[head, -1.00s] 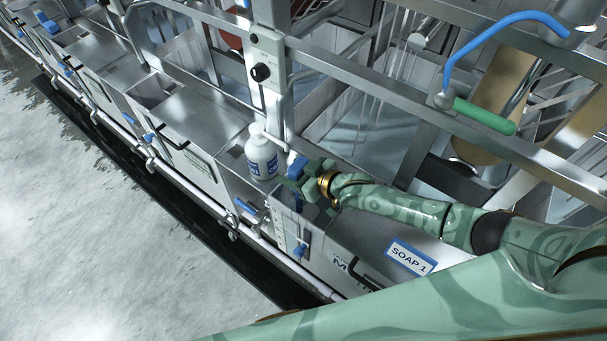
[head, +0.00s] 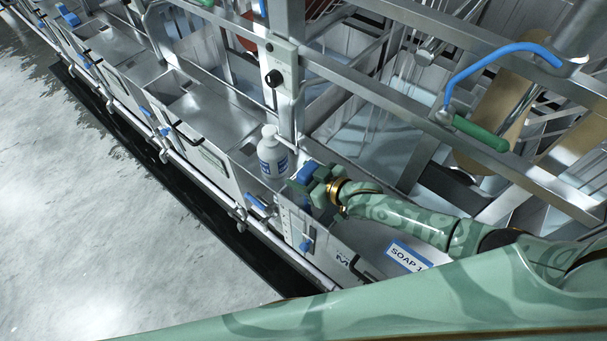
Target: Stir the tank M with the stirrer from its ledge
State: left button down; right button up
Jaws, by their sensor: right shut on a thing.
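My right gripper (head: 312,186) is at the tank's left end, shut on a blue part that looks like the handle of the stirrer (head: 308,171). The rest of the stirrer is hidden by the gripper and the tank, so I cannot tell its depth or tilt. My left gripper is not in view.
A frame with a green-and-blue handle (head: 480,132) spans the upper right. Open floor (head: 110,220) lies left.

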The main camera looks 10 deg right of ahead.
aim_at(304, 166)
notch_tip(304, 166, up, 6)
jog(key=p, duration=0.4)
jog(key=shift+f, duration=0.15)
notch_tip(304, 166, up, 14)
